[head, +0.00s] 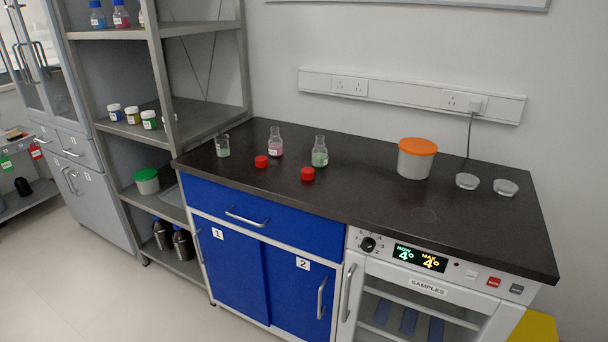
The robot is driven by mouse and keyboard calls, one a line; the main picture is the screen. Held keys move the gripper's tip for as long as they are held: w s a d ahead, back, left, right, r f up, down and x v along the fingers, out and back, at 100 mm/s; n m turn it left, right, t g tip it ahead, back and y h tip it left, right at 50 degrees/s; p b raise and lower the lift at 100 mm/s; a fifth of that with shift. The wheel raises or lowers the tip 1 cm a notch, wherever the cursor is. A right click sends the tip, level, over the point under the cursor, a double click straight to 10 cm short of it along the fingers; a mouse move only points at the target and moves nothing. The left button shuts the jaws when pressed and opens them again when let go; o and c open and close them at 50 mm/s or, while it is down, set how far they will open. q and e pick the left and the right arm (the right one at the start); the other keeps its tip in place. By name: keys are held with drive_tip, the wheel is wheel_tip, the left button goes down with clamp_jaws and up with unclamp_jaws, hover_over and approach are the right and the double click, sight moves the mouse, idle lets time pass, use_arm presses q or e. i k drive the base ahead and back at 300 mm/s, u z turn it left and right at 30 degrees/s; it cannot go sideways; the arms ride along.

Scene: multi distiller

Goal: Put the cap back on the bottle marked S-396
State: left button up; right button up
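Two small clear glass bottles stand upright and uncapped on the dark bench top (370,205). One bottle (276,146) holds pink liquid and the other bottle (319,157) holds green liquid. Their markings are too small to read, so I cannot tell which is S-396. One red cap (261,161) lies on the bench in front and left of the pink bottle. Another red cap (307,174) lies in front of the green bottle. Neither of my grippers is in view.
A beaker (222,147) with pale green liquid stands left of the bottles. A white tub with an orange lid (415,158) and two glass dishes (467,181), (505,187) stand to the right. The bench's front middle is clear. Metal shelves (190,116) adjoin its left end.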

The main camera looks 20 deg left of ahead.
sight(319, 153)
drive_tip(key=u, duration=0.85)
drive_tip(key=i, duration=0.5)
drive_tip(key=z, duration=0.05)
